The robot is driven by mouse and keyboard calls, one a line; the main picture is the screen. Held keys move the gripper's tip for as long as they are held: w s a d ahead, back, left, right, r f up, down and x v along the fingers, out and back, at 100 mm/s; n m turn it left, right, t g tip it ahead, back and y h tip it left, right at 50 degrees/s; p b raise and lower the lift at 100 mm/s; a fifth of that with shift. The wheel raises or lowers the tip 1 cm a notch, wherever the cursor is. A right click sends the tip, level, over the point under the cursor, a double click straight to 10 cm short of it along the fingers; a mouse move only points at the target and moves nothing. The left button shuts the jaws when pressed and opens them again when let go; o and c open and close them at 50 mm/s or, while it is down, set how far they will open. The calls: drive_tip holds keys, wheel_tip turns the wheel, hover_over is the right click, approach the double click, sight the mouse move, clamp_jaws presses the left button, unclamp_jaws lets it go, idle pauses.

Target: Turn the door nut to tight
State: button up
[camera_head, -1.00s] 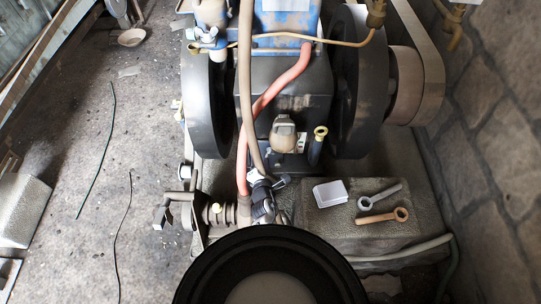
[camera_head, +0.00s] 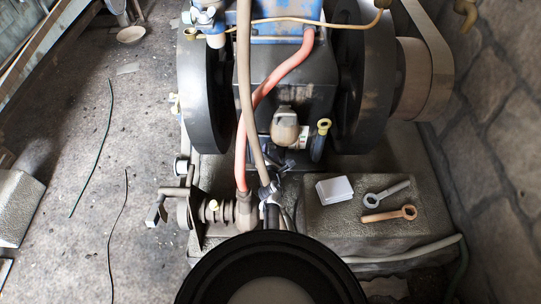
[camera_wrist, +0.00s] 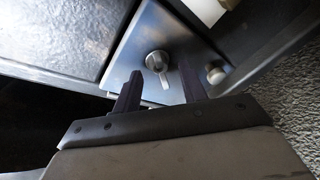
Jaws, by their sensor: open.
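In the wrist view, a round dark nut or knob (camera_wrist: 157,61) sits on a blue-grey metal plate (camera_wrist: 135,50); I take it to be the door nut. A short pale line marks the plate just below it. My gripper (camera_wrist: 161,86) is open, its two dark fingers apart, pointing at the plate on either side of the pale line. The nut shows between and beyond the fingertips, with nothing held. Whether a finger touches the plate, I cannot tell. In the head view I cannot make out the nut or the gripper clearly.
A second small round knob (camera_wrist: 216,74) sits right of the right finger.

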drive_tip(key=shift+w+f, duration=0.15)
drive_tip(key=shift+w, duration=0.4)
clamp_jaws()
drive_tip(key=shift+m+y+p, duration=0.4)
drive_tip(key=shift+m+p, duration=0.2)
drive_tip(key=shift+p, duration=0.1)
drive_tip(key=shift+d+m+y+p, duration=0.2)
drive_tip(key=shift+m+y+p, duration=0.65)
drive_tip(key=shift+m, duration=0.65)
